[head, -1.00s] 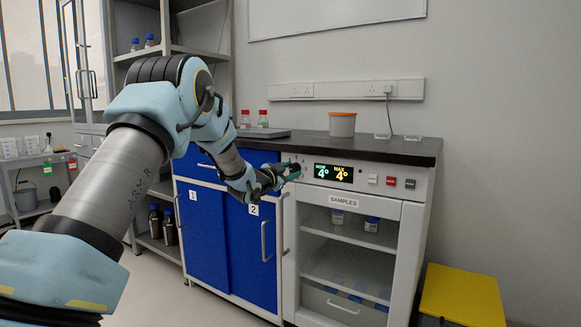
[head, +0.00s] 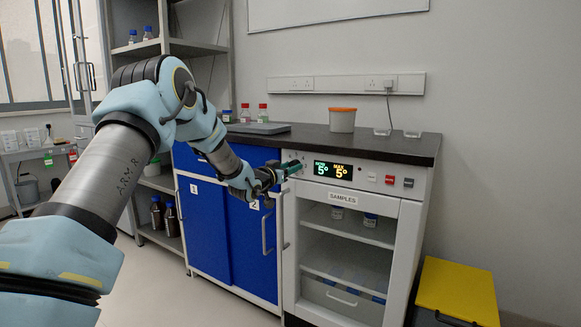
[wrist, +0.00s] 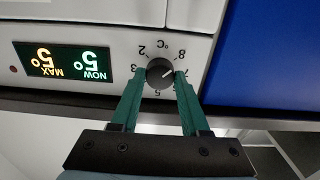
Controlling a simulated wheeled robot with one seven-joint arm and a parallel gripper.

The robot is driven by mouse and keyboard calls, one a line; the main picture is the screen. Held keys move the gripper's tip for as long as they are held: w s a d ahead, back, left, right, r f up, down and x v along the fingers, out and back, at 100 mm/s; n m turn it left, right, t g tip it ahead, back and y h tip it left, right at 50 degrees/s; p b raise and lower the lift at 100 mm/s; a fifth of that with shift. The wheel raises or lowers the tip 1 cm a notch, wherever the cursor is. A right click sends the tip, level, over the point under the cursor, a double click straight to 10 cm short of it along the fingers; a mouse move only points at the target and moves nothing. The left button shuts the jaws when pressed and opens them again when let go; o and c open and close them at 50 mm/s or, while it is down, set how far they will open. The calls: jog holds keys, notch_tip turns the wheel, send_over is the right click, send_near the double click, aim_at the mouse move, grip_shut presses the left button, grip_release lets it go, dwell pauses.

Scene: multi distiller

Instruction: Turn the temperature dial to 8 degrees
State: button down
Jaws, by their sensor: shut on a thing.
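The temperature dial (wrist: 160,73) is a round black knob with a white pointer line, on the white front panel of the samples fridge. Numbers ring it, upside down in the wrist view. My gripper (wrist: 159,80) is shut on the dial, one green finger on each side of it. In the head view my gripper (head: 290,169) reaches the panel left of the display, and it hides the dial there. The display (head: 333,170) reads NOW 5° and MAX 5°; it also shows in the wrist view (wrist: 63,61).
The fridge's glass door (head: 345,250) is closed below the panel. White, red and black switches (head: 390,180) sit right of the display. Blue cabinet doors (head: 228,230) with handles stand left. A yellow-topped bin (head: 457,290) stands on the floor at right.

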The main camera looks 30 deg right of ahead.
jog(key=shift+f, duration=0.1)
dwell(0.3)
jog(key=shift+c, duration=2)
grip_release()
jog(key=v, duration=1.1)
jog(key=shift+w, duration=0.1)
